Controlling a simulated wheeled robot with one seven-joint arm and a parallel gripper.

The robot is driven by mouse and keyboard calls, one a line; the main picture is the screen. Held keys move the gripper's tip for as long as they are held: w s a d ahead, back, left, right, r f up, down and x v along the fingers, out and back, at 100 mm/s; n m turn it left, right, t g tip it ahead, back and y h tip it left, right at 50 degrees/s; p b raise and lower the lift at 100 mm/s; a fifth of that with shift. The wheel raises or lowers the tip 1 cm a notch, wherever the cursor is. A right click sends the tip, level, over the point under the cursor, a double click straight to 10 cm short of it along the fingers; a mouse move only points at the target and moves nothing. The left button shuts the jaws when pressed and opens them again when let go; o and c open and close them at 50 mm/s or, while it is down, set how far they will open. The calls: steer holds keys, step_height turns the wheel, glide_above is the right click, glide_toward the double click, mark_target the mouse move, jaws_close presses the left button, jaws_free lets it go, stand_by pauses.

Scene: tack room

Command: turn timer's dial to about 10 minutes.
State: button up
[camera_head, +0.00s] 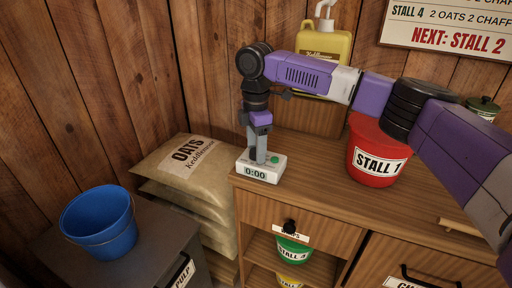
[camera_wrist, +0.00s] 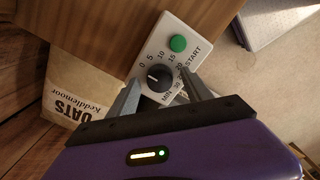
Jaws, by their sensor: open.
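The timer (camera_head: 262,173) is a small white box on the left front corner of the wooden cabinet top. Its display reads 0:00. In the wrist view the timer (camera_wrist: 151,49) shows a dark round dial (camera_wrist: 160,78), a green button marked START, and a printed minute scale. The dial's white mark points left, near the 0. My gripper (camera_head: 257,157) points down at the timer. In the wrist view my gripper (camera_wrist: 160,80) is open, with one finger on each side of the dial. I cannot tell whether the fingers touch it.
A red STALL 1 bucket (camera_head: 377,152) stands right of the timer on the cabinet top (camera_head: 315,165). A yellow pump jug (camera_head: 323,48) stands behind. Oats sacks (camera_head: 187,160) are stacked to the left, and a blue bucket (camera_head: 99,221) sits on a grey bin. Clear wood lies between timer and red bucket.

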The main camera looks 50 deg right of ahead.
jaws_close()
steer(key=shift+r+m+p, duration=0.15)
steer(key=shift+m+p, duration=0.15)
steer(key=shift+p, duration=0.45)
steer(key=shift+r+m+p, duration=0.1)
steer(key=shift+m+p, duration=0.2)
steer(key=shift+p, duration=0.15)
steer(key=m+p, duration=0.3)
steer(key=p, duration=0.2)
steer(key=shift+a+r, duration=0.1)
steer(key=m+p, duration=0.5)
steer(key=p, duration=0.2)
steer(key=shift+s, duration=0.1)
steer(key=shift+f+m+p, duration=0.3)
steer(key=shift+m+p, duration=0.85)
steer(key=shift+m, duration=0.05)
